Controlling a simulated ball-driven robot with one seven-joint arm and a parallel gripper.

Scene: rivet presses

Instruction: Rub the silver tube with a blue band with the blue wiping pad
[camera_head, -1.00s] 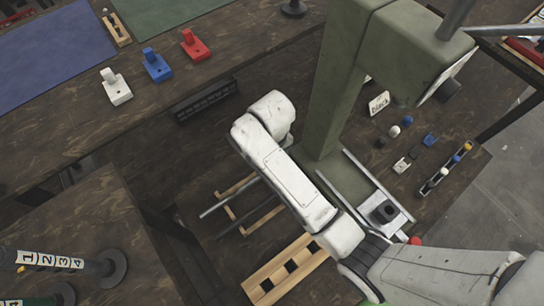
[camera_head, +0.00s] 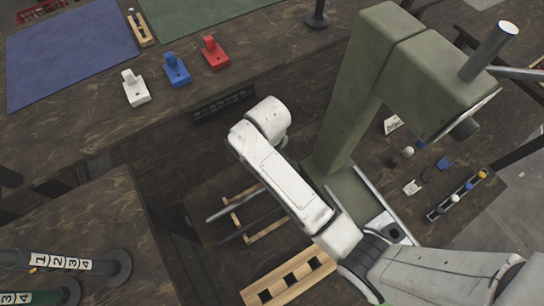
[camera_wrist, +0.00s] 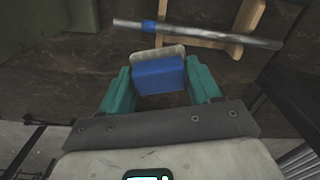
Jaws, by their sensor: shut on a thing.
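My gripper (camera_wrist: 162,82) is shut on the blue wiping pad (camera_wrist: 160,77), a blue block with a pale grey-white layer on its far side, held between teal fingers. The silver tube with a blue band (camera_wrist: 195,34) lies across a wooden rack just beyond the pad in the wrist view, with a narrow gap in the picture between them. In the head view two thin tubes lie on the wooden rack (camera_head: 234,217) left of my arm; I cannot make out the band there. My gripper is hidden in the head view.
A green press (camera_head: 345,110) stands right of my arm. A slotted wooden block (camera_head: 290,277) lies in front of the rack. White (camera_head: 135,92), blue (camera_head: 176,73) and red (camera_head: 214,54) handled blocks stand on the back bench. Small parts lie right of the press.

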